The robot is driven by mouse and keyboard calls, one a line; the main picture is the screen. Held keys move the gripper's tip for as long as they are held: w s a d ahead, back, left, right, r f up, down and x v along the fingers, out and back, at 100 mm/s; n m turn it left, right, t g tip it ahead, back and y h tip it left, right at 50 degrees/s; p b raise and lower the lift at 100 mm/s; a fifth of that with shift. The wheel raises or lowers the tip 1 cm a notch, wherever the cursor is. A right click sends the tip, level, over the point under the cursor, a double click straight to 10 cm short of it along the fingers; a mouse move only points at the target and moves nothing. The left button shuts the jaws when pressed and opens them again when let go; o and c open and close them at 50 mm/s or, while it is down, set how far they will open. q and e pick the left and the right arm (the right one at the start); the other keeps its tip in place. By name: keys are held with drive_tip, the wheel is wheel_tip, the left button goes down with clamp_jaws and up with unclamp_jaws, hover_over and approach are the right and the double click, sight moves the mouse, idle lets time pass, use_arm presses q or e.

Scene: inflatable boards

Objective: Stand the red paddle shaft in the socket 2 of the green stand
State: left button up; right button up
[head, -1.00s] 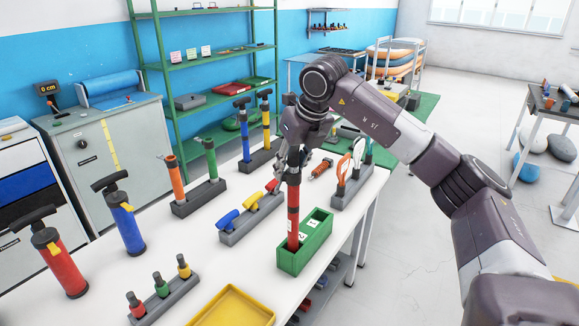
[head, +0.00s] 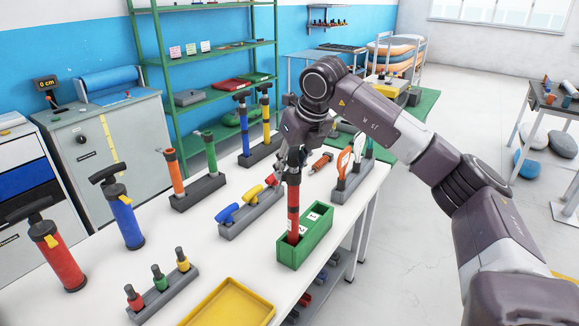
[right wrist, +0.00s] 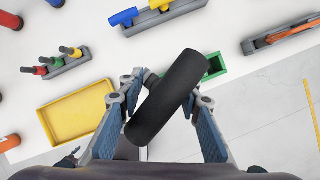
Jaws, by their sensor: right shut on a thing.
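The red paddle shaft (head: 293,212) stands about upright, with a red tube and a black grip at the top. My right gripper (head: 292,165) is shut on its black grip, which shows between the fingers in the right wrist view (right wrist: 168,98). The shaft's lower end is at the near-left part of the green stand (head: 291,257). I cannot tell how deep it sits or which numbered socket it is in. The stand has white labels inside and is partly hidden by the grip in the right wrist view (right wrist: 216,66). My left gripper is not in view.
A grey rack with blue, yellow and red handles (head: 240,223) is left of the stand. A yellow tray (head: 228,303) and a rack of small pegs (head: 162,289) are nearer. A rack with orange and white-handled tools (head: 350,187) is behind. Pumps (head: 58,258) stand at left.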

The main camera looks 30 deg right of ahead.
sight(298, 155)
drive_tip(key=shift+f+b, duration=1)
drive_tip(key=shift+f, duration=0.5)
drive_tip(key=o, duration=1.4)
drive_tip(key=shift+c, duration=0.2)
drive_tip(key=v, duration=1.2)
